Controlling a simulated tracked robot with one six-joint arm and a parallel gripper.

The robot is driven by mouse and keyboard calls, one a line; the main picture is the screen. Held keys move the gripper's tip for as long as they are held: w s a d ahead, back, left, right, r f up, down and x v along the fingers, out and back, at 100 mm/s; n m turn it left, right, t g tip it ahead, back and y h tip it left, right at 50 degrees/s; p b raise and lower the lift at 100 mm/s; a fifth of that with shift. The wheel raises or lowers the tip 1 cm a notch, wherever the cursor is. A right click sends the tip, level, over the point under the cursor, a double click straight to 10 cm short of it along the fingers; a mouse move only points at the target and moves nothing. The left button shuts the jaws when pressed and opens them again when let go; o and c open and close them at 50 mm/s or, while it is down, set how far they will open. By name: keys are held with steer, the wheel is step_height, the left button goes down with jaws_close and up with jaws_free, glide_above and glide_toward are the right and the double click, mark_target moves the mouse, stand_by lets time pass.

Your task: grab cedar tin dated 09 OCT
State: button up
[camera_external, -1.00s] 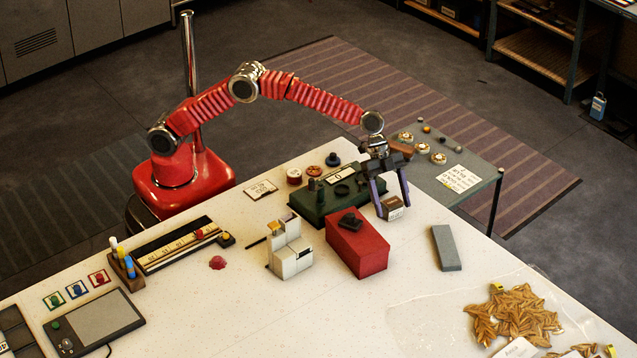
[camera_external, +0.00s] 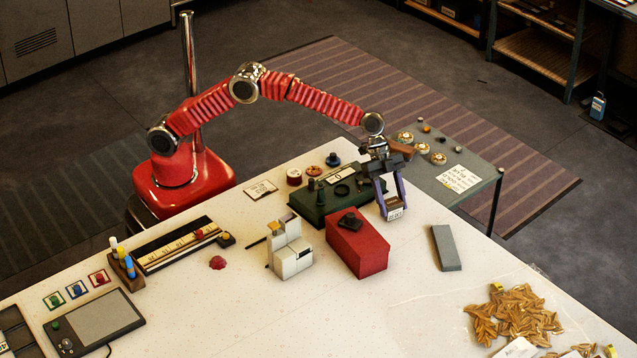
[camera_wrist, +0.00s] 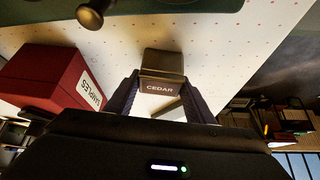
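A small dark brown tin (camera_external: 394,203) with a white label stands on the table near its far right edge. In the wrist view the tin (camera_wrist: 163,64) shows the word CEDAR on its face; no date can be read. My gripper (camera_external: 391,208) reaches down over the tin with one purple-grey finger on each side. In the wrist view both fingers of my gripper (camera_wrist: 160,95) lie against the tin's sides, with no clear gap. Whether the tin touches the table cannot be told.
A red box (camera_external: 358,250) with a black piece on top stands just left of the tin, labelled SAMPLES in the wrist view. A dark green device (camera_external: 313,207) lies behind it. A grey block (camera_external: 446,248) lies to the right. The table between is clear.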

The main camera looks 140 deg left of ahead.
mark_target(393, 202)
steer(key=c, duration=0.5)
steer(key=shift+o, duration=0.2)
step_height(393, 202, up, 10)
steer(key=shift+r, duration=0.1)
stand_by(0.7)
